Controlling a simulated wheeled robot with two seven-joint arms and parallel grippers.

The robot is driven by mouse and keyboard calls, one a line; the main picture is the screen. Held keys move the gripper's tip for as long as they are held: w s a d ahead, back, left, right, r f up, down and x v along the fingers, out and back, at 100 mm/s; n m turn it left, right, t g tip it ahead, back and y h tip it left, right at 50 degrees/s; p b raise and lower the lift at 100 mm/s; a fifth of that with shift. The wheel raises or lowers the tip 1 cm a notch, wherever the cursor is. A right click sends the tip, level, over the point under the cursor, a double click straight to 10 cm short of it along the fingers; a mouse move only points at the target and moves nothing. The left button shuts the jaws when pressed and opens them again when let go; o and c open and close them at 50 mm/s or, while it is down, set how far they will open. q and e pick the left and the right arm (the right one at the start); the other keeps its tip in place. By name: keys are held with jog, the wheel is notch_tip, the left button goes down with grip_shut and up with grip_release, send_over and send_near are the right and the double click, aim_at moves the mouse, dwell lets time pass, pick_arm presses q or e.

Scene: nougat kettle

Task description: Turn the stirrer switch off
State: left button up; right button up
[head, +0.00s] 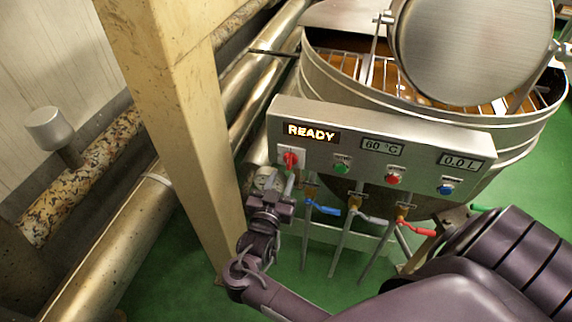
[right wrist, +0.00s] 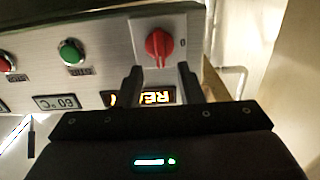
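The stirrer switch is a red rotary knob (head: 290,159) on a pale plate at the left end of the steel control panel (head: 330,118). It also shows in the right wrist view (right wrist: 159,45), where its grip bar looks roughly upright and a 0 mark sits to its right. My right gripper (head: 278,182) is just below the knob in the head view. In the right wrist view its two fingers (right wrist: 159,75) are apart, with the knob just beyond the gap between the tips. Contact cannot be told. My left gripper is not in view.
The panel carries a lit READY display (head: 311,133), a green button (head: 342,166), a red button (head: 393,177) and a blue button (head: 446,188). Valves with coloured handles hang below. The kettle (head: 440,135) stands behind, and a beige post (head: 185,120) stands close left.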

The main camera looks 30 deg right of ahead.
aim_at(288, 164)
jog(key=x, duration=0.5)
jog(key=shift+p, duration=0.4)
grip_shut()
